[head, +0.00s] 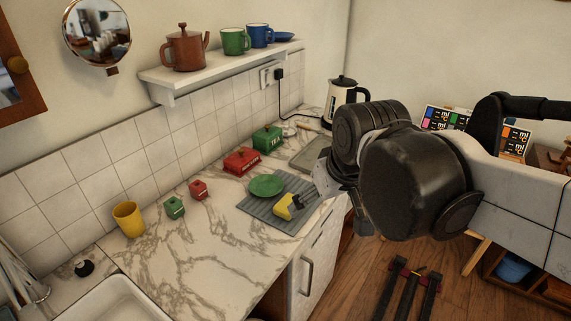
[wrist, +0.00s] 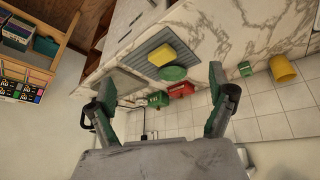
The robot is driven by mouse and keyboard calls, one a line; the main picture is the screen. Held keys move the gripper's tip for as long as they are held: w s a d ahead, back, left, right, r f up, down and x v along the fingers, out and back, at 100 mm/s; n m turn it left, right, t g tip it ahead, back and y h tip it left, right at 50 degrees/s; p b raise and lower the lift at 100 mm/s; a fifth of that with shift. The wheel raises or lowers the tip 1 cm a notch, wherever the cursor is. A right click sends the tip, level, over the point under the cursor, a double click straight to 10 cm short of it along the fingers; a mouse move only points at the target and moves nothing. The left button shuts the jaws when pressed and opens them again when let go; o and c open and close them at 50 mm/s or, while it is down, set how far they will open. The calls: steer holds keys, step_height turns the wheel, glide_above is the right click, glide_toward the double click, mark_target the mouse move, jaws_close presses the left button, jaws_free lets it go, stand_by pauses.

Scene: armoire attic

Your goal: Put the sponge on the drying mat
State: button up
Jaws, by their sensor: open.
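In the wrist view the sponge (wrist: 188,53) rests on the mat (wrist: 158,41) beside the green plate (wrist: 173,73). That plate (head: 266,185) also sits on the mat in the head view. My gripper (head: 301,198) is close to the sponge in the head view, its tips partly hidden. In the wrist view my gripper (wrist: 167,92) has its fingers wide apart with nothing between them, and the sponge lies beyond the fingertips, apart from them.
Along the wall stand a yellow cup (head: 128,219), a small green box (head: 174,207), a small red box (head: 198,190), a red container (head: 242,160) and a green container (head: 267,138). A kettle (head: 346,98) stands farther back. The marble counter (head: 200,245) is clear at the front left.

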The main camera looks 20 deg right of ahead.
steer(key=shift+m+t, duration=0.8)
steer(key=shift+m, duration=0.1)
steer(key=s, duration=0.1)
steer(key=s+f, duration=0.1)
steer(key=s, duration=0.1)
steer(key=s+f, duration=0.1)
steer(key=s, duration=0.1)
steer(key=shift+s, duration=0.25)
